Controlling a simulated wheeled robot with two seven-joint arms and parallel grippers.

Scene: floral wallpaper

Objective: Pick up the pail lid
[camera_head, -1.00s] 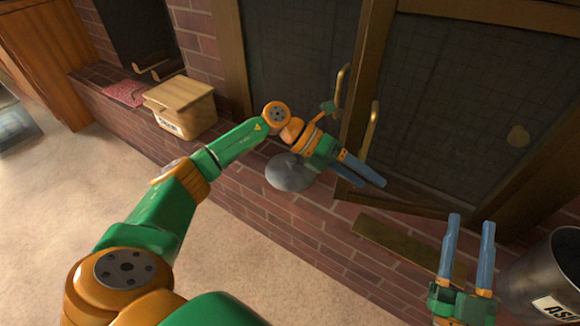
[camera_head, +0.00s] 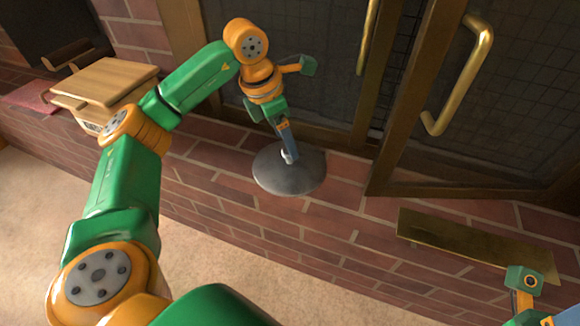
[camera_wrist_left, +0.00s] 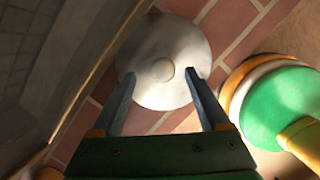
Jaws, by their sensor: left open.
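The pail lid (camera_head: 283,182) is a round grey metal disc lying flat on the brick hearth in front of the fireplace doors. In the left wrist view the lid (camera_wrist_left: 170,38) shows a round knob (camera_wrist_left: 164,69) at its middle. My left gripper (camera_head: 289,156) points down at the lid, over its middle. In the wrist view its two fingers (camera_wrist_left: 160,76) are open, one on each side of the knob, and hold nothing. Whether the fingertips touch the lid cannot be told. My right gripper (camera_head: 526,290) is cut off at the lower right corner.
Fireplace doors with brass handles (camera_head: 470,75) rise behind the lid; one door stands ajar on the right. A brass plate (camera_head: 460,245) lies on the bricks to the right. A wooden-lidded box (camera_head: 105,82) stands at the left. The hearth near the lid is clear.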

